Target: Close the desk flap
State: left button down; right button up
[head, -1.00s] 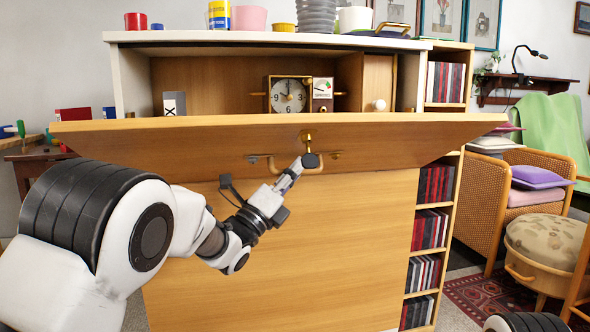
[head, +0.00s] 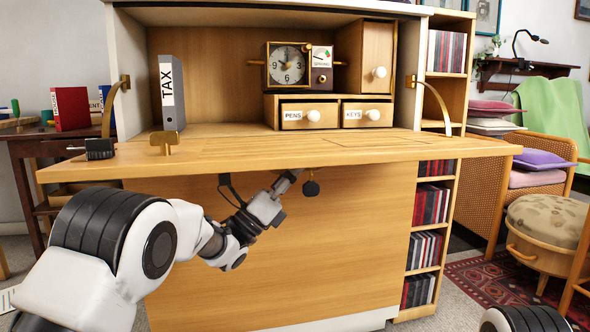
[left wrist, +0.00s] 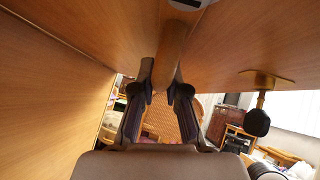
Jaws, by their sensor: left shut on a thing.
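The desk flap (head: 250,152) is folded down and open. It stands out level or nearly level from the desk, with its top face and front edge showing in the head view. My left gripper is below the flap, its tips hidden by the front edge in the head view. In the left wrist view my left gripper (left wrist: 168,93) is shut on the bar handle (left wrist: 168,65) under the flap. A black knob (head: 311,188) on a brass mount hangs beside it, and shows in the left wrist view too (left wrist: 257,122). My right gripper is out of view.
Curved brass stays (head: 441,105) flank the flap. A brass fitting (head: 165,142) and a black block (head: 99,149) are at its left. Inside stand a TAX binder (head: 171,92), a clock (head: 287,65) and small drawers (head: 309,115). The flap's top looks otherwise clear.

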pick_arm(q)
jog(key=shift+f+m+g+h+b, duration=0.4)
jog(key=shift+f+m+g+h, duration=0.25)
jog(key=shift+m, duration=0.35)
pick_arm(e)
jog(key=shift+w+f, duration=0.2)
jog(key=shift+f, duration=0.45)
pick_arm(q)
jog(key=shift+d+f+g, duration=0.1)
jog(key=shift+f+g, duration=0.05)
jog(key=shift+g, duration=0.1)
jog(key=c, duration=1.2)
grip_release()
jog(key=v, duration=1.2)
